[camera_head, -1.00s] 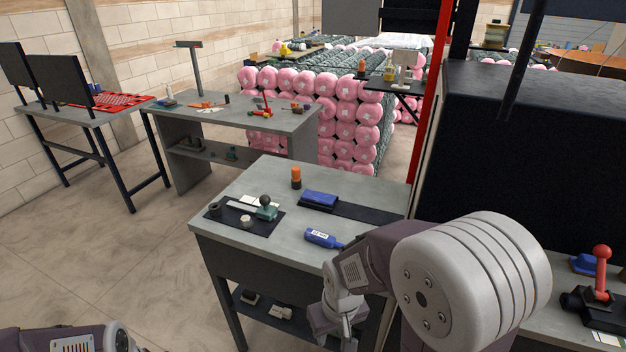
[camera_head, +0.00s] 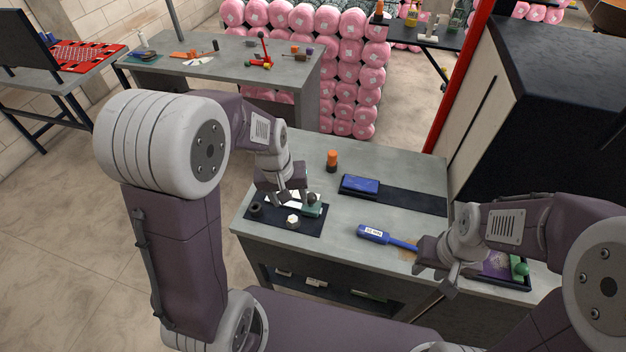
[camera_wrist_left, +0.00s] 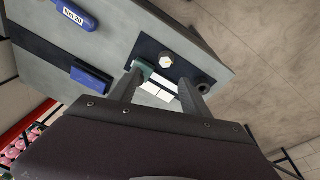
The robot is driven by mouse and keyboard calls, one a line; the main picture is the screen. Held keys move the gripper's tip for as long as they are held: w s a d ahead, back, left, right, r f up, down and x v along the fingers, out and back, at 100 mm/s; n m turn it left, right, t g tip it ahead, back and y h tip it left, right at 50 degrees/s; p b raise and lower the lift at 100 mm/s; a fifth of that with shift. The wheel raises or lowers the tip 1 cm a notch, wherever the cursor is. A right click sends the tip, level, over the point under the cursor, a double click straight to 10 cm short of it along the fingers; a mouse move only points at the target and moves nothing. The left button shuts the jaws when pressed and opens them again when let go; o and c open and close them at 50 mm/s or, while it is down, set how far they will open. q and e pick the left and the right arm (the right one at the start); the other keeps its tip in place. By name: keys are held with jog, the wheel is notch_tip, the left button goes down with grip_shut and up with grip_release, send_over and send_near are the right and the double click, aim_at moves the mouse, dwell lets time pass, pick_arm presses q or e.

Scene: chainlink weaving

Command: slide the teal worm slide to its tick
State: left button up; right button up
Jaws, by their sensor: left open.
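The teal worm slide (camera_head: 313,210) sits on the black mat (camera_head: 268,228) on the grey bench, beside white strips that my left gripper partly covers. It also shows in the left wrist view (camera_wrist_left: 146,68), by the tip of one finger. My left gripper (camera_head: 288,197) is open just above the mat; the wrist view shows its two fingers (camera_wrist_left: 162,80) apart with white strips between them. I cannot tell whether a finger touches the slide. The tick is not clear to see. My right gripper (camera_head: 436,272) is by the bench's front edge, near a blue-handled tool; its jaw state is unclear.
A white hex-topped piece (camera_head: 293,221) and a dark ring (camera_head: 256,209) stand on the mat close to the slide. The bench's left edge is near.

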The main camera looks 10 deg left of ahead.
aim_at(310, 195)
pick_arm(q)
jog(key=w+d+n+h, duration=0.1)
jog(key=w+n, duration=0.2)
jog(key=w, duration=0.5)
jog(key=shift+g, duration=0.4)
jog(key=f, duration=0.2)
jog(key=d+f+p, duration=0.1)
jog(key=f, duration=0.5)
jog(key=shift+w+d+f, duration=0.15)
jog(key=shift+w+d, duration=0.15)
jog(key=shift+d, duration=0.1)
jog(key=shift+d+f, duration=0.1)
jog(key=shift+f, duration=0.25)
jog(key=shift+s+d+f, duration=0.1)
jog(key=shift+s, duration=0.05)
grip_shut()
pick_arm(e)
jog(key=shift+w+a+r, duration=0.3)
jog(key=shift+w+r, duration=0.1)
jog(key=shift+w, duration=0.05)
